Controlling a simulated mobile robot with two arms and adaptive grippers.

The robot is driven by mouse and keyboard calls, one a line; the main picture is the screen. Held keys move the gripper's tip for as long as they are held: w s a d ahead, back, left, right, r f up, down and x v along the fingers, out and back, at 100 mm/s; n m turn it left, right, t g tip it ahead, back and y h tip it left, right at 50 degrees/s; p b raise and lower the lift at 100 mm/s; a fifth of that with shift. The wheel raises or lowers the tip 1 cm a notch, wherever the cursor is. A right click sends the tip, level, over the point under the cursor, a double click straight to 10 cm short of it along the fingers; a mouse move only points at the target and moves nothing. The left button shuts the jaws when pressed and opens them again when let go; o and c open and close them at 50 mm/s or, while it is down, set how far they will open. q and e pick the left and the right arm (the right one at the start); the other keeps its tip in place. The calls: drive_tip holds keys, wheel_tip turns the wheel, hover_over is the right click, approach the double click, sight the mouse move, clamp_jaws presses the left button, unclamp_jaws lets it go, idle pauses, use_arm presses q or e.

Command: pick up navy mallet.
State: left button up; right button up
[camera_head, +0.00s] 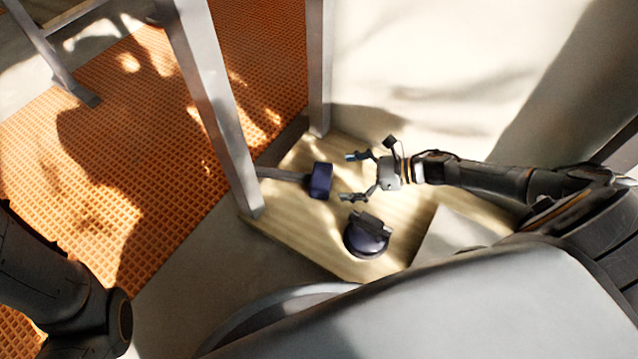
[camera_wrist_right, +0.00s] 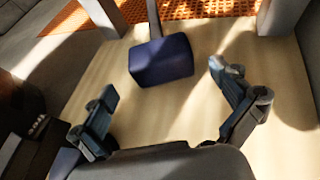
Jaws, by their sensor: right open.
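The navy mallet (camera_head: 320,180) lies on a pale wooden board, its block-shaped head toward my right gripper and its grey handle pointing left, past a grey metal leg. My right gripper (camera_head: 353,177) is open and empty, just right of the mallet head, with its fingers pointing at it. In the right wrist view the mallet head (camera_wrist_right: 161,61) is ahead of the open fingers (camera_wrist_right: 170,92), apart from them, with the handle running away to the top. The left arm shows at the lower left in the head view, but its gripper is out of view.
A dark round suction-cup tool (camera_head: 367,236) stands on the wooden board (camera_head: 300,235) below my right gripper. Grey metal legs (camera_head: 215,110) rise at the board's left side. Orange waffle-patterned matting (camera_head: 150,150) covers the floor at left. A pale wall stands behind.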

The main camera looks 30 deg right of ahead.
sight(319, 179)
drive_tip(key=shift+x, duration=0.8)
drive_tip(key=shift+w+a+f+b, duration=0.25)
drive_tip(key=shift+a+b, duration=0.1)
drive_tip(key=shift+b, duration=0.05)
drive_tip(key=b+x, duration=0.3)
drive_tip(key=x, duration=0.1)
drive_tip(key=shift+f, duration=0.1)
drive_tip(key=shift+w+a+f+b, duration=0.1)
drive_tip(key=shift+w+a+b, duration=0.2)
drive_tip(key=shift+a+b, duration=0.15)
drive_tip(key=shift+c, duration=0.4)
drive_tip(key=c, duration=1.4)
